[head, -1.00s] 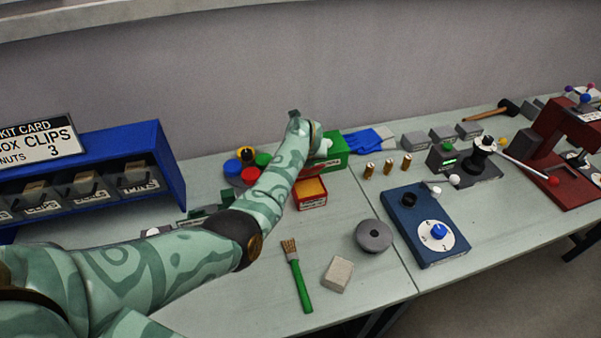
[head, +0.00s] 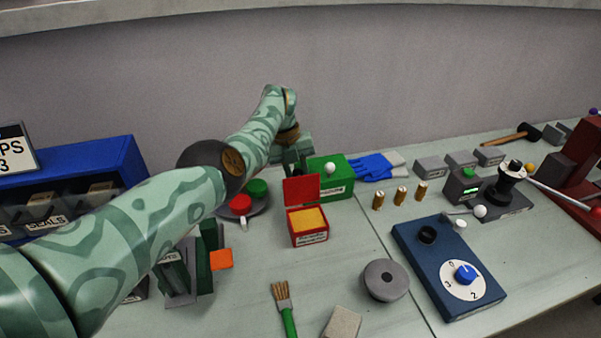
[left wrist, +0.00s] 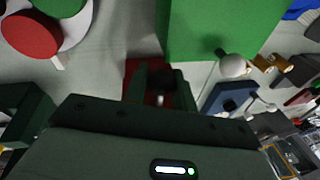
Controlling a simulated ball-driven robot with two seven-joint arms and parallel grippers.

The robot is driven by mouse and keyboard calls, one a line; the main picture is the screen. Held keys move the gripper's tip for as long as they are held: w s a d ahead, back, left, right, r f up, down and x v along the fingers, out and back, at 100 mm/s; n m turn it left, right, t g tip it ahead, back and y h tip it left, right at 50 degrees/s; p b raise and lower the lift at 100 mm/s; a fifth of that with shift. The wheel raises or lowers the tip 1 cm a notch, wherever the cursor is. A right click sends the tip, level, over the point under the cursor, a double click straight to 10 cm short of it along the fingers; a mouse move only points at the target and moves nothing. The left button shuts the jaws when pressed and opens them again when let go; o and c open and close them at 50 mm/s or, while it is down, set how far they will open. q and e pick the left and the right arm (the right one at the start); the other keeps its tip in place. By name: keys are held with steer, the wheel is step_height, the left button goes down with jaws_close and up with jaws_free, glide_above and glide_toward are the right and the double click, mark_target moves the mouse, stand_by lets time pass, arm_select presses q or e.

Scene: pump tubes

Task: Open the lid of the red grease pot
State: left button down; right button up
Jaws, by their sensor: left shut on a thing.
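The red grease pot (head: 308,238) stands on the bench in the head view, with yellow grease showing inside. Its red lid (head: 301,188) stands upright at the back edge of the pot, so the pot is open. My left gripper (head: 296,160) is just behind and above the lid, its fingertips partly hidden there. My right gripper is in neither view.
A green box (head: 338,188) with a white knob stands right behind the pot. A plate with red and green caps (head: 241,203) lies to the left. A grey ring (head: 385,281), a brush (head: 284,303) and a blue dial box (head: 450,262) are nearer.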

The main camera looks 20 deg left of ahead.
arm_select(q)
steer(key=shift+f, duration=0.2)
stand_by(0.3)
steer(key=c, duration=1.4)
jaws_free()
steer(key=shift+o, duration=1.1)
steer(key=shift+w, duration=0.15)
steer(key=shift+r, duration=0.1)
steer(key=v, duration=1.6)
